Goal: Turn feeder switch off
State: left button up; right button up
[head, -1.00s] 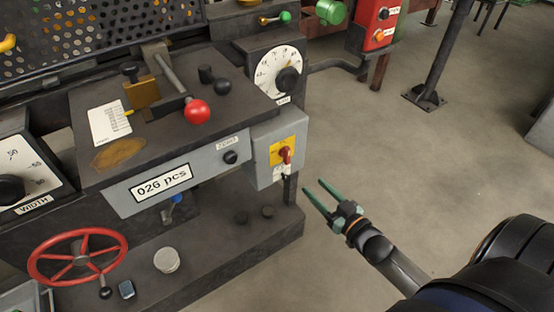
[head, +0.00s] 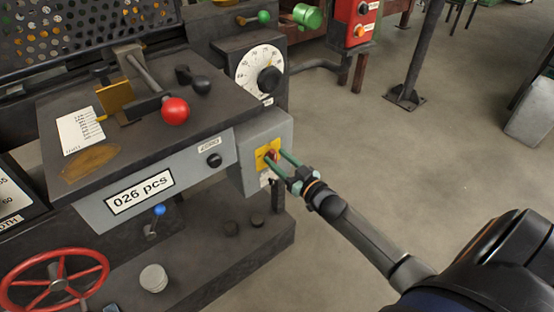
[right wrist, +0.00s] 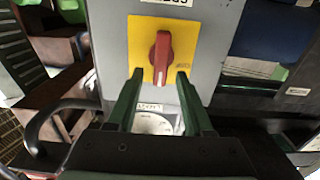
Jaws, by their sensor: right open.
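The feeder switch is a red rotary handle (right wrist: 162,57) on a yellow plate (right wrist: 140,40), on a grey box (head: 278,128) at the right end of the machine. In the right wrist view the handle stands roughly upright, with a white mark near its lower end. My right gripper (right wrist: 159,75) is open, its two green fingers on either side of the handle's lower part. I cannot tell whether they touch it. In the head view the right gripper (head: 276,158) points at the plate and partly hides the handle. My left gripper is not in view.
A red ball lever (head: 175,111) and a white dial (head: 259,74) are near the box. A counter label reads 026 pcs (head: 139,192). A red handwheel (head: 60,284) is at lower left. The floor right of the machine is clear up to a dark post (head: 421,55).

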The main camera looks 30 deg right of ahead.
jog(key=shift+w, duration=0.5)
grip_shut()
dwell(0.3)
